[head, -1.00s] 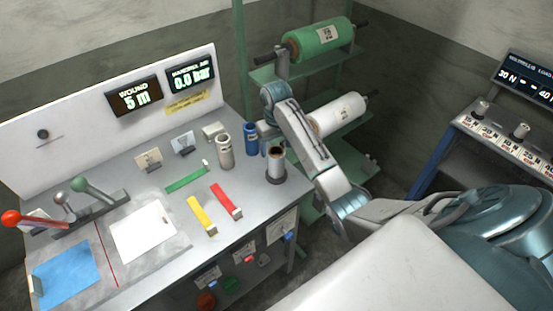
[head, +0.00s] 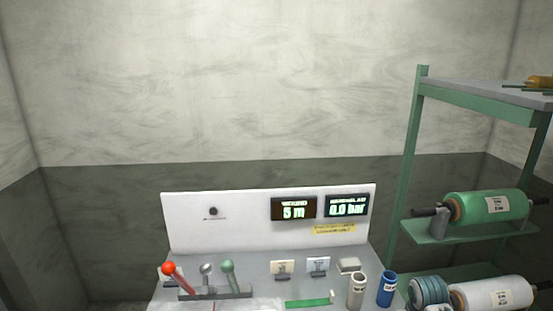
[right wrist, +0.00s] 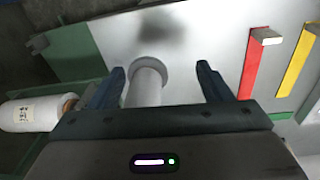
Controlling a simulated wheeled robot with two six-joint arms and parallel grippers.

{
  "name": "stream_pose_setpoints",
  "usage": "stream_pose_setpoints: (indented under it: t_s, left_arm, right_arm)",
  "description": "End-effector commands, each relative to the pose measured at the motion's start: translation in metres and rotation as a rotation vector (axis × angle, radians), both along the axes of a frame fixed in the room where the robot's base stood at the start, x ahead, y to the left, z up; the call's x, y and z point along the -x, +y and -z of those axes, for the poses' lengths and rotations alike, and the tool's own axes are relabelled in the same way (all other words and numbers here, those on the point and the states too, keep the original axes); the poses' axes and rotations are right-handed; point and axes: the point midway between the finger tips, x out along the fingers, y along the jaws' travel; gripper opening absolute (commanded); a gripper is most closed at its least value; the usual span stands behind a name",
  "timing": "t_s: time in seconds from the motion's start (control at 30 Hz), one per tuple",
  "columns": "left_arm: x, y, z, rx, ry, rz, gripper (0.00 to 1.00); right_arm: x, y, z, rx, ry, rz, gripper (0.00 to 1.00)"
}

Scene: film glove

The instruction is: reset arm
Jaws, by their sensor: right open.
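My right gripper (right wrist: 160,70) is open in the right wrist view, with its two dark fingers spread and nothing gripped. A pale grey cylinder with a round flange (right wrist: 146,82) shows between the fingers in that picture. I cannot tell how far it is from them. My left gripper is in neither current view.
The bench's back panel (head: 190,235) carries displays reading 5 m (head: 294,211) and 0.0 bar (head: 347,206). Levers (head: 228,270), a grey canister (head: 356,290) and a blue canister (head: 386,289) stand before it. A green rack (head: 408,170) holds a green roll (head: 490,208) and a white roll (head: 500,294).

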Motion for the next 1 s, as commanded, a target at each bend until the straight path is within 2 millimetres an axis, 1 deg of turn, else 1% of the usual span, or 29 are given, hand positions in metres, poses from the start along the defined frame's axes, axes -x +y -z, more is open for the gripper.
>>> stream_pose_setpoints:
  t_s: [0.03,0.07,0.1,0.17,0.2,0.27,0.33,0.4,0.5,0.6,0.7,1.0]
  left_arm:
    - [0.001,0.000,0.000,0.000,0.001,0.000,0.00]
    - [0.001,0.000,0.000,0.000,0.002,0.000,0.00]
    - [0.002,0.000,0.000,0.000,0.003,0.000,0.00]
    - [0.003,0.000,0.000,0.000,0.004,0.000,0.00]
    - [0.004,0.000,0.000,0.000,0.005,0.000,0.00]
    - [0.005,0.001,0.000,0.000,0.007,0.000,0.00]
    - [0.006,0.001,0.000,-0.001,0.007,0.000,0.00]
    - [0.006,0.001,0.000,-0.001,0.008,0.000,0.00]
    - [0.006,0.002,0.000,-0.001,0.007,0.000,0.00]
    - [0.006,0.002,0.000,-0.002,0.007,0.000,0.00]
    - [0.006,0.003,0.000,-0.003,0.008,0.001,0.00]
    - [0.005,0.003,0.000,-0.003,0.007,0.001,0.00]
  right_arm:
    - [0.022,0.010,0.014,0.004,-0.008,-0.016,0.72]
    - [0.034,0.014,0.020,0.009,-0.018,-0.025,0.72]
    - [0.050,0.020,0.027,0.015,-0.030,-0.035,0.72]
    - [0.074,0.029,0.036,0.020,-0.049,-0.050,0.72]
    - [0.090,0.035,0.040,0.023,-0.062,-0.058,0.72]
    - [0.115,0.044,0.045,0.026,-0.081,-0.071,0.72]
    - [0.144,0.053,0.048,0.028,-0.104,-0.084,0.72]
    - [0.173,0.061,0.047,0.031,-0.127,-0.094,0.72]
    - [0.205,0.070,0.042,0.031,-0.155,-0.103,0.72]
    - [0.228,0.075,0.036,0.033,-0.176,-0.107,0.72]
    - [0.247,0.080,0.030,0.032,-0.193,-0.110,0.72]
    - [0.290,0.088,0.009,0.034,-0.233,-0.112,0.72]
